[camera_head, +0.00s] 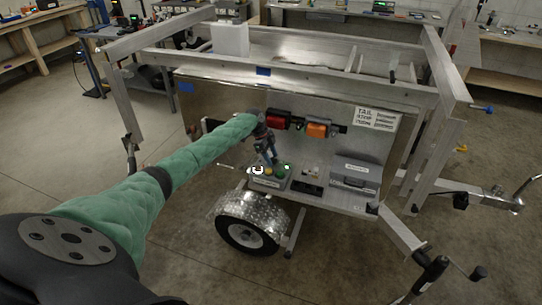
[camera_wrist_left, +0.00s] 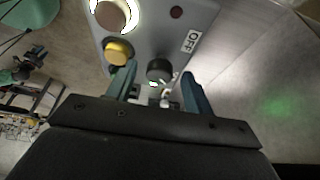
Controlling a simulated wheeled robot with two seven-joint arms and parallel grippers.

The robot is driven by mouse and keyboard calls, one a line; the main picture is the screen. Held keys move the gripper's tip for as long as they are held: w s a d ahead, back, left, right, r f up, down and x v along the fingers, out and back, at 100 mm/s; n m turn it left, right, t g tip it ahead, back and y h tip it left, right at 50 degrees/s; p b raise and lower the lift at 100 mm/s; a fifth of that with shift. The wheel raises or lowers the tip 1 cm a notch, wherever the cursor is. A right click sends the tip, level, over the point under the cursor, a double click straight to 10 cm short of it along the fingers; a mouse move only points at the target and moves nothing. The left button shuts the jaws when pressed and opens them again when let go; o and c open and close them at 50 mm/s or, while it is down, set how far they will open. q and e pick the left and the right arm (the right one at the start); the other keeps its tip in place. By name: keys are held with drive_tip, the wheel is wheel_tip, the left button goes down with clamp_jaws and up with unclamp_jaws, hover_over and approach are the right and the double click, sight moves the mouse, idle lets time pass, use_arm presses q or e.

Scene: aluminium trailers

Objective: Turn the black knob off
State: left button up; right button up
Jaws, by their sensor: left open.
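The black knob (camera_wrist_left: 159,70) sits on a grey control panel (camera_wrist_left: 150,25) in the left wrist view, with a white "OFF" label (camera_wrist_left: 190,41) beside it. My left gripper (camera_wrist_left: 158,76) is open, with one teal finger on each side of the knob in the picture. I cannot tell whether either finger touches it. In the head view my left gripper (camera_head: 271,160) points down at the small control box (camera_head: 262,184) on the trailer's shelf. The knob is too small to make out there. My right gripper is not in view.
A yellow button (camera_wrist_left: 118,52) and a lit round button (camera_wrist_left: 113,14) lie left of the knob. Red (camera_head: 277,119) and orange (camera_head: 318,129) lamps are on the trailer panel behind the gripper. A grey case (camera_head: 354,176) stands to the right. The wheel (camera_head: 247,232) is below.

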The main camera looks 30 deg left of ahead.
use_arm(q)
drive_tip(key=c, duration=1)
